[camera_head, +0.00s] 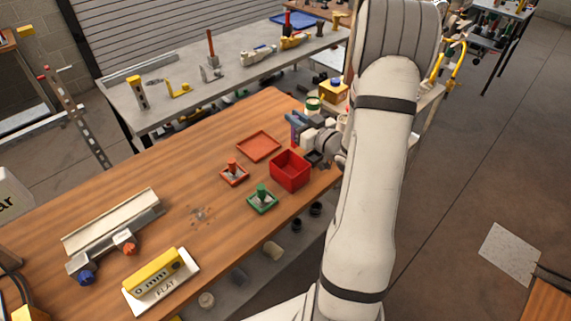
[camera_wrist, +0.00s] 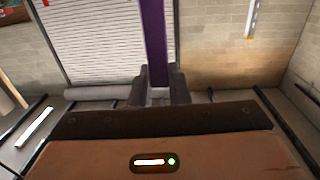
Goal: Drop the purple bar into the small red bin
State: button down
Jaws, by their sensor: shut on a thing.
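The purple bar (camera_wrist: 155,40) stands upright between the two dark fingers of my gripper (camera_wrist: 160,80) in the wrist view, and the gripper is shut on it. In the head view my gripper (camera_head: 303,132) is at the far right part of the wooden bench, with a small part of the purple bar (camera_head: 295,125) showing at its tip. The small red bin (camera_head: 290,171) is an open box on the bench, nearer the camera than the gripper and a little to its left. The bin is not in the wrist view.
A flat orange-red tray (camera_head: 258,146) lies left of the bin. A red-handled piece (camera_head: 233,173) and a green-handled piece (camera_head: 262,200) sit nearby. A grey table (camera_head: 225,95) stands behind.

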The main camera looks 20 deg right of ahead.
jog(key=shift+f+b, duration=1.2)
jog(key=shift+f, duration=1.7)
jog(key=shift+s, duration=0.1)
jog(key=c, duration=1.3)
grip_release()
jog(key=b+v, duration=0.2)
jog(key=v, duration=0.5)
jog(key=shift+s, duration=0.35)
jog(key=shift+d, duration=0.15)
